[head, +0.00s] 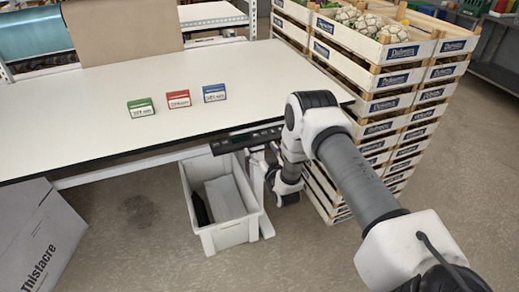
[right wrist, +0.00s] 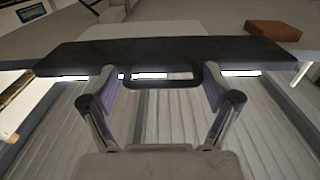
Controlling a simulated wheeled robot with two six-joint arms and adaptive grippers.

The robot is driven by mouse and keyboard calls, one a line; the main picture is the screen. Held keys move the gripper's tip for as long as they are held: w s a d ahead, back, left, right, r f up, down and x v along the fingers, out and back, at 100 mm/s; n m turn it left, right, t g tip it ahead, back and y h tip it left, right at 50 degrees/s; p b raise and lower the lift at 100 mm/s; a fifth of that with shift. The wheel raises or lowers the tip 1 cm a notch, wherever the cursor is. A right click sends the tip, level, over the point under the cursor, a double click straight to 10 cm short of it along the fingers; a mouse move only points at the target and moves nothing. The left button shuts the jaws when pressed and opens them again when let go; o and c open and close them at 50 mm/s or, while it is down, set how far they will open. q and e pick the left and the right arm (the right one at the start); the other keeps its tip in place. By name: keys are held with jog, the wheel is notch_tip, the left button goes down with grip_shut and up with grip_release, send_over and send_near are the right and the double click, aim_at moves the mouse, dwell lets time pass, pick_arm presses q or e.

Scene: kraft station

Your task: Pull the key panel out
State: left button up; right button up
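The key panel (head: 247,138) is a dark, flat bar under the front edge of the white table, left of my right arm. In the right wrist view the key panel (right wrist: 75,58) spans the picture as a dark strip, with a dark loop handle (right wrist: 162,84) at its middle. My right gripper (right wrist: 160,82) is open, with one finger on each side of the handle. I cannot tell whether the fingers touch it. In the head view the right fingers are mostly hidden by the arm and hard to make out. My left gripper is not in view.
The white table (head: 90,100) carries green (head: 140,107), red (head: 178,99) and blue (head: 214,93) cards. A white bin (head: 227,237) stands below the panel. Stacked wooden crates (head: 375,105) stand close behind my right arm. A grey carton (head: 40,240) is at the lower left.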

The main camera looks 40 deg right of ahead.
dwell(0.3)
jog(key=v, duration=1.2)
jog(key=shift+d+f, duration=0.1)
jog(key=shift+d, duration=0.05)
